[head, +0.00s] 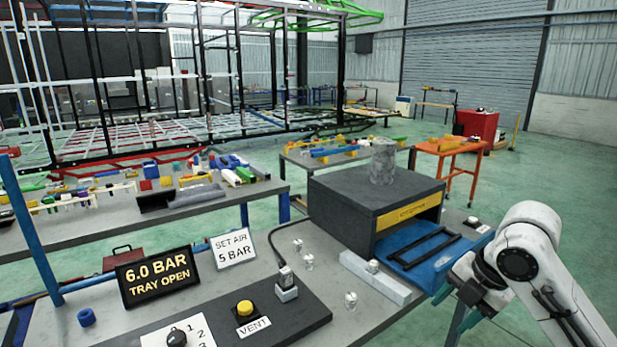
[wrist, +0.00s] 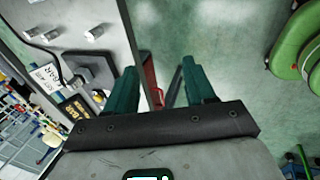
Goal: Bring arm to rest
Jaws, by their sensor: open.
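My arm reaches in from the right edge of the head view, a white link bent down to the dark wrist. My gripper (head: 446,291) is at the bench's right edge, beside the blue tray (head: 425,262), and its tips are hard to make out there. In the wrist view my gripper (wrist: 160,82) shows two dark green fingers spread apart. Nothing is between them; the green floor and a red object show beyond. Whether the wrist touches the tray cannot be told.
The grey press box (head: 340,205) stands on the bench with its tray out, holding a black frame (head: 423,246). A sign (head: 155,277) reads "6.0 BAR TRAY OPEN". A yellow button (head: 245,308) sits by "VENT". An orange cart (head: 452,148) stands behind. Open floor lies at right.

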